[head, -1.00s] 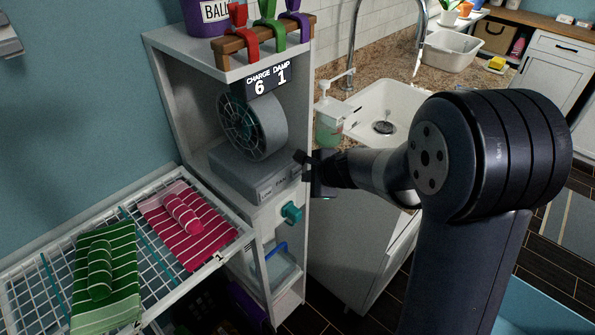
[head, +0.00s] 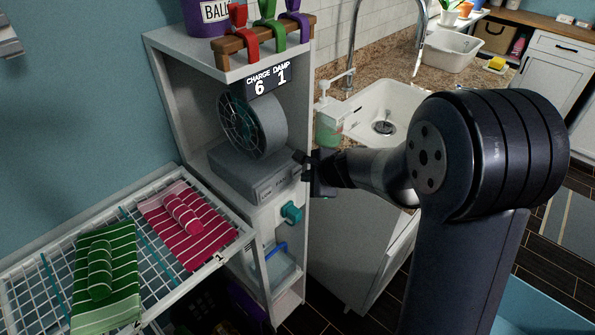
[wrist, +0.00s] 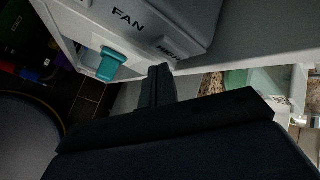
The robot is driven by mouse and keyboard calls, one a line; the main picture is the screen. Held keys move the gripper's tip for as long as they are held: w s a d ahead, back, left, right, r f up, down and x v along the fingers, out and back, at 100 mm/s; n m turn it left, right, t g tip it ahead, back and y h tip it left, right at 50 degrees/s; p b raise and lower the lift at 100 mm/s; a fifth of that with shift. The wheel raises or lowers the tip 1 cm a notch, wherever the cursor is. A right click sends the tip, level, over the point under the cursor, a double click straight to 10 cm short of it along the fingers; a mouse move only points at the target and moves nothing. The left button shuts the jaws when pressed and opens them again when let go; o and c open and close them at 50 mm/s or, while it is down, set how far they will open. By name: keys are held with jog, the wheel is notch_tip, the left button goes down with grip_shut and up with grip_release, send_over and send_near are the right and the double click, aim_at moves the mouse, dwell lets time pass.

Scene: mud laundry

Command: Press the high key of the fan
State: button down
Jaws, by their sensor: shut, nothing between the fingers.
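The grey fan (head: 252,125) stands on its box-shaped base (head: 262,178) in the white shelf unit. The base front reads FAN, with a LOW key (head: 266,196) at its left end. In the wrist view the FAN label (wrist: 128,19) and the HIGH key (wrist: 170,48) show on the base front. My gripper (head: 304,167) is shut and empty at the right end of the base, close to the HIGH key. In the wrist view the shut fingers (wrist: 160,78) end just below that key; whether they touch it I cannot tell. In the head view the gripper hides the key.
A teal knob (head: 291,212) sticks out below the fan shelf. A display (head: 267,80) above the fan reads CHARGE 6, DAMP 1. A wire rack (head: 150,235) with folded striped towels is at left. A sink (head: 385,110) lies behind my arm.

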jog(key=shift+w+a, duration=0.2)
jog(key=shift+a, duration=0.1)
